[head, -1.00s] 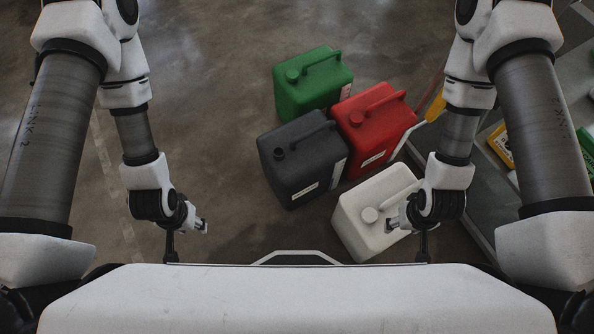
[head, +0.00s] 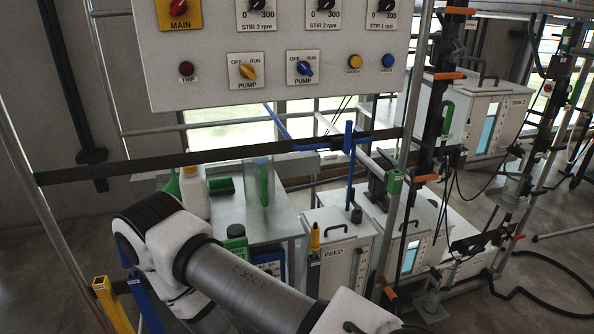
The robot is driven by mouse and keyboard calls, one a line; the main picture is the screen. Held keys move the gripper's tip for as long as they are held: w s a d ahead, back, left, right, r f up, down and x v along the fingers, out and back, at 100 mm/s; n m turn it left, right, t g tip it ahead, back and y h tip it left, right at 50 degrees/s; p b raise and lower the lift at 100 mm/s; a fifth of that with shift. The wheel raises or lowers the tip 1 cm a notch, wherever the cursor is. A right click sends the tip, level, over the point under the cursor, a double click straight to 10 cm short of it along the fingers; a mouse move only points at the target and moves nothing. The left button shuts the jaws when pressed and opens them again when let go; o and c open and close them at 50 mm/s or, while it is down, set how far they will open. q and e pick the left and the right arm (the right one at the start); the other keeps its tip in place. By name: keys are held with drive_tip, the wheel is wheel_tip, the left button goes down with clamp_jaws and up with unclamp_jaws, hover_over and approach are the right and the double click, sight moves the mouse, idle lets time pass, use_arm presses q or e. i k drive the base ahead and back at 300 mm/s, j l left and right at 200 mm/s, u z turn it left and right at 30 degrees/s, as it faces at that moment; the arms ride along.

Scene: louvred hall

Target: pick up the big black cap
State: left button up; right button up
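I cannot pick out a loose big black cap in the head view. A dark cap (head: 236,231) sits on a green container (head: 238,246) low beside the metal table. A small dark fitting (head: 356,214) stands on top of the FEED tank (head: 340,245). I cannot tell whether either is the task's cap. One of my arms crosses the lower left of the view, but its gripper is not seen. My other gripper is also out of view.
The metal table (head: 230,222) holds a white bottle (head: 194,192), a green roll-like item (head: 221,186) and a clear cylinder (head: 260,180). Tanks, posts and hoses crowd the right.

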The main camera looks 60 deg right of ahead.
sight(235, 231)
drive_tip(key=z, duration=1.45)
drive_tip(key=u, duration=2)
drive_tip(key=k+l+z, duration=0.5)
drive_tip(key=l, duration=0.15)
drive_tip(key=l+z, duration=0.25)
drive_tip(key=l, duration=0.15)
